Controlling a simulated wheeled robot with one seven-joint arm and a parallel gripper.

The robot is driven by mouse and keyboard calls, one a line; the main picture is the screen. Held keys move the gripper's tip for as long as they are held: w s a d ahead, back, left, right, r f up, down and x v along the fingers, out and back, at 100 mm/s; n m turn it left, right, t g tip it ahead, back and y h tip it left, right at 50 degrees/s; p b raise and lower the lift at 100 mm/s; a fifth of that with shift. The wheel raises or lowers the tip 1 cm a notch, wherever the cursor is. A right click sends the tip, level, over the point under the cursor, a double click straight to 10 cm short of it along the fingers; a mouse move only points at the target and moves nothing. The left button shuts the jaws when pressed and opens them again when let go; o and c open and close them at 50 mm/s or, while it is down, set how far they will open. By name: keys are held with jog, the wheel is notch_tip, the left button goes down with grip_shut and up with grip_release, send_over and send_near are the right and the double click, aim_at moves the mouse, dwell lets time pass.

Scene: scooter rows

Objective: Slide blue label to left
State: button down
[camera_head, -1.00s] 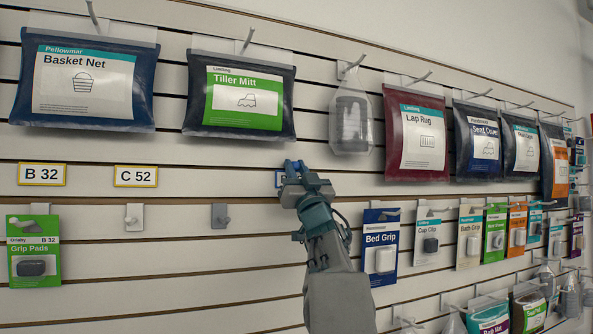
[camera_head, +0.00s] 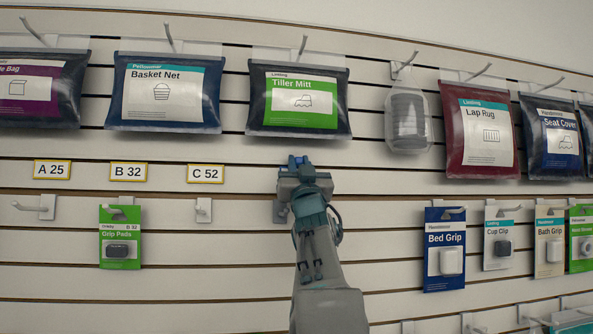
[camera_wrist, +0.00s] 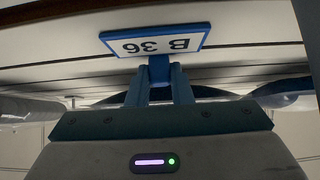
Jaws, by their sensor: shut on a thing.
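My gripper (camera_wrist: 159,72) is shut on that tab, and the label sits against the white slatted wall. In the head view, my gripper (camera_head: 298,163) is at the label strip, below the green Tiller Mitt pack (camera_head: 298,100) and right of the yellow-framed C 52 label (camera_head: 205,173). The blue label is hidden behind my gripper there.
Yellow-framed labels A 25 (camera_head: 52,170) and B 32 (camera_head: 128,172) are further left on the strip. Between C 52 and my gripper the strip is bare. An empty hook (camera_head: 203,210) is below C 52. The Bed Grip pack (camera_head: 444,240) hangs lower right.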

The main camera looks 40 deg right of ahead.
jog(key=c, duration=1.3)
grip_release()
jog(key=shift+f, duration=0.1)
jog(key=s+a+b, duration=0.1)
jog(key=s+a, duration=0.1)
jog(key=s, duration=0.1)
jog(key=s+a+b, duration=0.2)
jog(key=s, duration=0.2)
jog(key=s+a+b, duration=0.1)
jog(key=s+a, duration=0.1)
jog(key=s, duration=0.2)
jog(key=shift+s+f+b, duration=0.2)
jog(key=shift+f+b, duration=0.15)
jog(key=shift+b, duration=0.05)
